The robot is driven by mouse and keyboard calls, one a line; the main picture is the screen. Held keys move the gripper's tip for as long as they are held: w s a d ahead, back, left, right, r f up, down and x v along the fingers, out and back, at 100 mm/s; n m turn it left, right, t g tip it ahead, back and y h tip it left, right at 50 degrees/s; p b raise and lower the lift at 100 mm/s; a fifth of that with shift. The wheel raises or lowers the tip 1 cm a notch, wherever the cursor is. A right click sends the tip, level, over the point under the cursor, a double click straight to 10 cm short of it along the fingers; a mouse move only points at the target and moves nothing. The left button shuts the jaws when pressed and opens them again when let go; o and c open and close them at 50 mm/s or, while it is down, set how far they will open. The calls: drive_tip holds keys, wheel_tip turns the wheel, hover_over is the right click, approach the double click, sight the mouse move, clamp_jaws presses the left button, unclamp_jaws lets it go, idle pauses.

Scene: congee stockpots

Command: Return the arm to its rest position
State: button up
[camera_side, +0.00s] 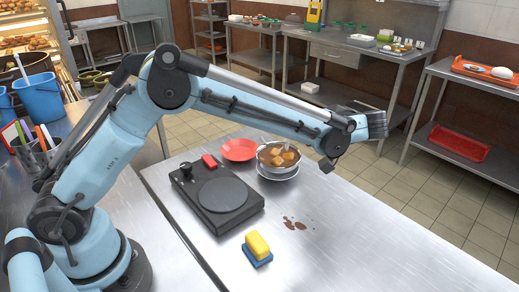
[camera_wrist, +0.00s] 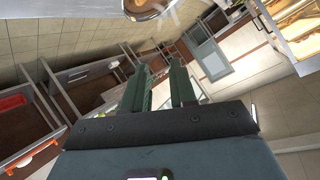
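My gripper (camera_side: 376,125) is at the end of my arm, which reaches out level above the steel table, pointing right. In the wrist view its two grey-green fingers (camera_wrist: 160,82) stand apart with nothing between them, so it is open and empty. The gripper is up and to the right of a steaming pot (camera_side: 278,168) with brown contents and pale chunks, and does not touch it. The pot stands on a white saucer (camera_side: 279,178). A round vessel with brown contents (camera_wrist: 147,10) shows at the top edge of the wrist view.
On the table are a black hot plate (camera_side: 222,195), a red plate (camera_side: 238,150), a yellow sponge on a blue base (camera_side: 257,246) and a brown spill (camera_side: 295,223). The table's right part (camera_side: 385,235) is clear. Blue buckets (camera_side: 40,97) stand left; shelves (camera_side: 455,105) stand right.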

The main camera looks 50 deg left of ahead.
drive_tip(key=s+a+r+m+h, duration=0.4)
drive_tip(key=s+a+m+h, duration=0.1)
drive_tip(key=s, duration=0.4)
drive_tip(key=s+f+m+t+h, duration=0.1)
drive_tip(key=s+m+t+h, duration=0.1)
drive_tip(key=s, duration=0.4)
drive_tip(key=s+d+f+m+t+h, duration=0.1)
drive_tip(key=s+f+t+h, duration=0.1)
drive_tip(key=s+h, duration=0.2)
drive_tip(key=s, duration=0.3)
drive_tip(key=shift+s+d+f+m+h, duration=0.15)
drive_tip(key=shift+d+f+m+h, duration=0.15)
drive_tip(key=shift+m, duration=0.1)
